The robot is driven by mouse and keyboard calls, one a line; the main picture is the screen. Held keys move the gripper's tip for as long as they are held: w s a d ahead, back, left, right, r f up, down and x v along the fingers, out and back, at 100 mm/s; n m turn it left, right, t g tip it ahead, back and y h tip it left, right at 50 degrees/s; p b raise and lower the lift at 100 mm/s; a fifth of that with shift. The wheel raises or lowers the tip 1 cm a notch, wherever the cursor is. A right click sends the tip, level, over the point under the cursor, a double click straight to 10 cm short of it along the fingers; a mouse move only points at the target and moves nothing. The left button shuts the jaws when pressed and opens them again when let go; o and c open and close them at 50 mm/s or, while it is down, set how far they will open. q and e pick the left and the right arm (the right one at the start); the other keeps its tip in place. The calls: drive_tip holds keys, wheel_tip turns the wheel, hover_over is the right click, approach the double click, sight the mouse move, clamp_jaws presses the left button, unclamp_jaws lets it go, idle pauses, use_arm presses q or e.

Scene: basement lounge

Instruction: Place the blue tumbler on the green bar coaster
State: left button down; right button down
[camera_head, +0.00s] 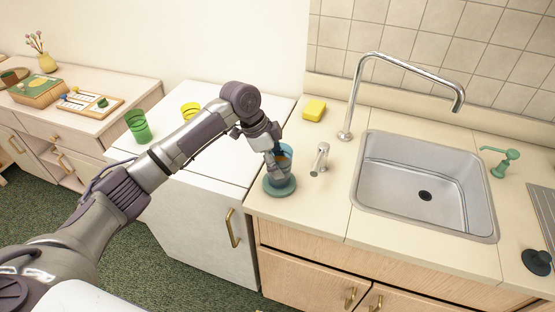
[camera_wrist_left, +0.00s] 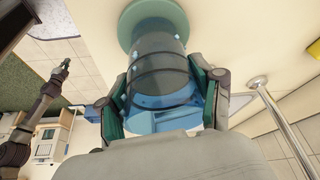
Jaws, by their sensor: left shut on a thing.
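The blue tumbler (camera_head: 284,172) is upright over the green bar coaster (camera_head: 280,190) at the counter's left front corner. My left gripper (camera_head: 276,151) reaches it from above and is shut on its sides. In the left wrist view the see-through tumbler (camera_wrist_left: 160,75) sits between the two fingers of my left gripper (camera_wrist_left: 163,95), with its far end in front of the coaster (camera_wrist_left: 138,12). The base looks on or very close to the coaster; I cannot tell if it touches. My right arm's gripper (camera_wrist_left: 62,68) shows small at the left of that view, its opening unclear.
A small metal tap (camera_head: 320,159) stands just right of the tumbler. A yellow sponge (camera_head: 314,109) lies behind it, and the sink (camera_head: 425,185) is farther right.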

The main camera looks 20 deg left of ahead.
use_arm(q)
drive_tip(key=shift+f, duration=0.1)
use_arm(e)
drive_tip(key=shift+a, duration=0.15)
use_arm(q)
drive_tip(key=shift+c, duration=2.2)
unclamp_jaws()
drive_tip(key=shift+o, duration=1.3)
use_arm(e)
drive_tip(key=shift+a, duration=0.25)
use_arm(q)
drive_tip(key=b+v, duration=0.2)
drive_tip(key=v, duration=1)
use_arm(e)
drive_tip(key=shift+d+f, duration=0.3)
drive_tip(key=shift+f, duration=0.65)
use_arm(q)
drive_tip(key=shift+s, duration=0.1)
use_arm(e)
drive_tip(key=shift+s, duration=0.1)
